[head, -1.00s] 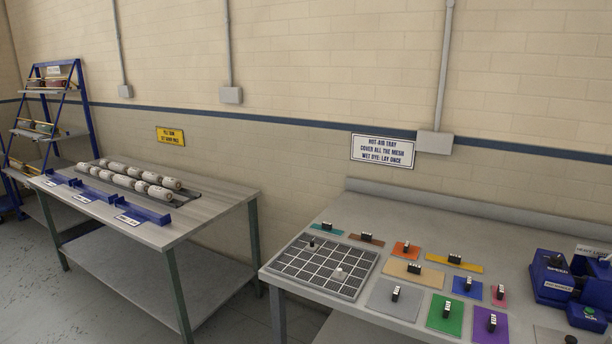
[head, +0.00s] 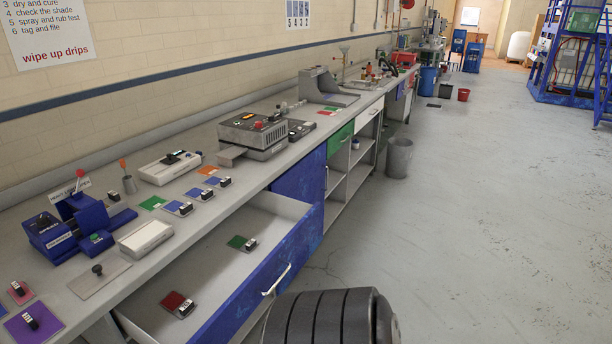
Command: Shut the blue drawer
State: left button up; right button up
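The blue drawer (head: 241,300) is pulled well out from under the long grey bench. Its blue front faces right, toward the aisle, and carries a pale bar handle (head: 277,281). The inside is light grey. A green swatch with a black clip (head: 242,243) lies toward the far end, and a dark red swatch with a black clip (head: 178,304) lies toward the near end. The drawer's near end is cut by the bottom edge of the picture. Neither gripper is in view, and nothing is seen touching the handle.
The bench top above holds a blue device (head: 70,228), white boxes, swatches and a grey machine (head: 253,133). A blue cabinet door (head: 299,172), a green drawer front (head: 340,139) and open shelves lie beyond. A grey bin (head: 399,158) stands on the floor. The floor to the right is clear.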

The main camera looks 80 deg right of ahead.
aim_at(227, 284)
jog(key=z, duration=2.3)
jog(key=i+l+u, duration=0.1)
jog(key=l+u, duration=0.25)
jog(key=i+l+u, duration=0.1)
jog(key=u, duration=0.25)
